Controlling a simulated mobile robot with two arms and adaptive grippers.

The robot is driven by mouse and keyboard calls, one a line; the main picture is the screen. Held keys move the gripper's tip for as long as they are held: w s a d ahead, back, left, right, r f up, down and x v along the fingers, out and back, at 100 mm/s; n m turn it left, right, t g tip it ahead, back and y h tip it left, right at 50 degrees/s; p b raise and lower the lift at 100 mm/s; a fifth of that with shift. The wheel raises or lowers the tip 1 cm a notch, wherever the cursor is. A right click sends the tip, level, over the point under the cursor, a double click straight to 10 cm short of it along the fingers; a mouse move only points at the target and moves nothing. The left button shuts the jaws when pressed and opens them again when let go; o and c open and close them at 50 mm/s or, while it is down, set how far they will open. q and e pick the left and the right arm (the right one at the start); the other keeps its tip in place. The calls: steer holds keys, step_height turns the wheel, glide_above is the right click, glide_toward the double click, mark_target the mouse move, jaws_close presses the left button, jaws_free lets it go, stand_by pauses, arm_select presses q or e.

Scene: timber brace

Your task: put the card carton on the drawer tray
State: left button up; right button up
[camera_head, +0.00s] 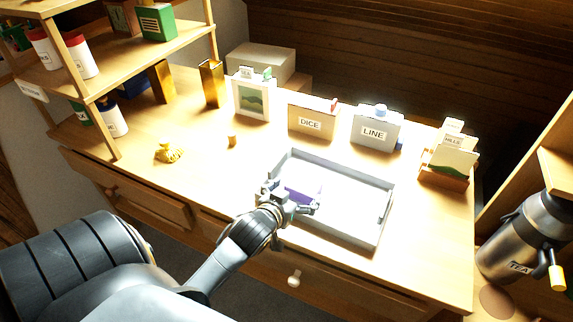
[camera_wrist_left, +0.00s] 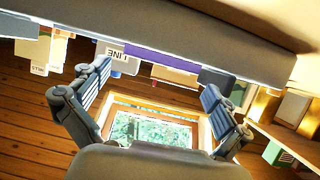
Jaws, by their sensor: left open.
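The grey drawer tray (camera_head: 350,230) lies on the desk, with low walls and a pale floor. A flat purple piece (camera_head: 304,190), which looks like the card carton, shows inside the tray at its left part, partly hidden by my left gripper (camera_head: 292,203). In the left wrist view a purple strip (camera_wrist_left: 190,62) shows beyond the fingers. My left gripper is open over the tray's near left side, close to the purple piece. In the left wrist view its two fingers (camera_wrist_left: 157,78) stand wide apart with nothing between them. My right gripper is not in view.
Behind the tray stand a DICE box (camera_head: 312,119), a LINE box (camera_head: 376,130) and a holder with cards (camera_head: 450,160). A small brass weight (camera_head: 232,140) and a gold lump (camera_head: 169,152) lie left. A TEA flask (camera_head: 523,240) stands right. The desk's right front is clear.

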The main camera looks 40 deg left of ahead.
arm_select(q)
steer(key=v, duration=0.7)
steer(key=shift+s+r, duration=0.2)
steer(key=shift+s, duration=0.1)
steer(key=shift+d, duration=0.1)
